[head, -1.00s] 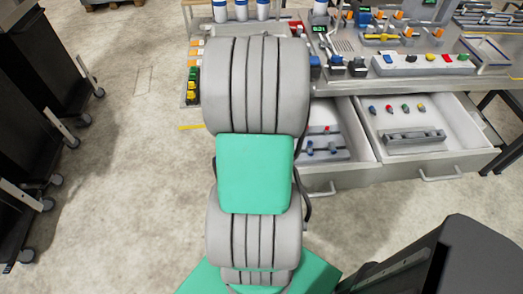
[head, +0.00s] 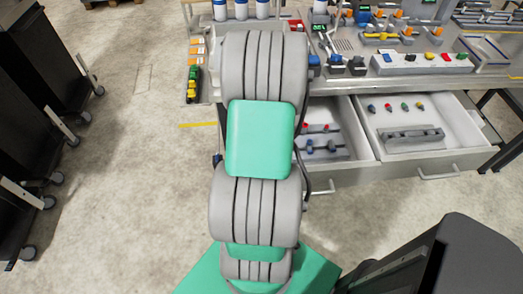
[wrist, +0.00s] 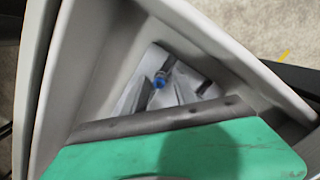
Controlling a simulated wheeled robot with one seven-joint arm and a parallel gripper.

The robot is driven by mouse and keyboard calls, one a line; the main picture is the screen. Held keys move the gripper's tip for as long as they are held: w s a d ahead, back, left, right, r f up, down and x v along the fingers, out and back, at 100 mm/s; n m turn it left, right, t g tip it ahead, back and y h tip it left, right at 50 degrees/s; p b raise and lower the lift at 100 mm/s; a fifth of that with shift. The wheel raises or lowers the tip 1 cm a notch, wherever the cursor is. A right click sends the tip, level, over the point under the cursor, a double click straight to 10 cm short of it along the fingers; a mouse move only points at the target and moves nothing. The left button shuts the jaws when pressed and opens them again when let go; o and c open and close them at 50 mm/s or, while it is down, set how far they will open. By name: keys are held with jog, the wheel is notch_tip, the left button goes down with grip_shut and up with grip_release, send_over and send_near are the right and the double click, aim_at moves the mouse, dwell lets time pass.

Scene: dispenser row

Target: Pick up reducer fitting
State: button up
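My gripper is hidden behind my arm in the head view. In the wrist view a small blue piece (wrist: 158,83) shows between pale, narrow shapes that look like my gripper's fingers (wrist: 162,92). I cannot tell whether they touch it or whether it is the reducer fitting. A small dark-blue thing (head: 217,159) shows at the left edge of my arm in the head view, over the floor. No other piece can be named as the reducer fitting for sure.
The open left drawer (head: 350,122) holds red- and blue-topped pieces. The open right drawer (head: 462,124) holds several small coloured pieces and a grey rack (head: 411,138). The bench top (head: 395,68) is crowded. Dark carts (head: 45,70) stand at left. The floor between is clear.

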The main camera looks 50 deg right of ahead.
grip_shut()
dwell(0.4)
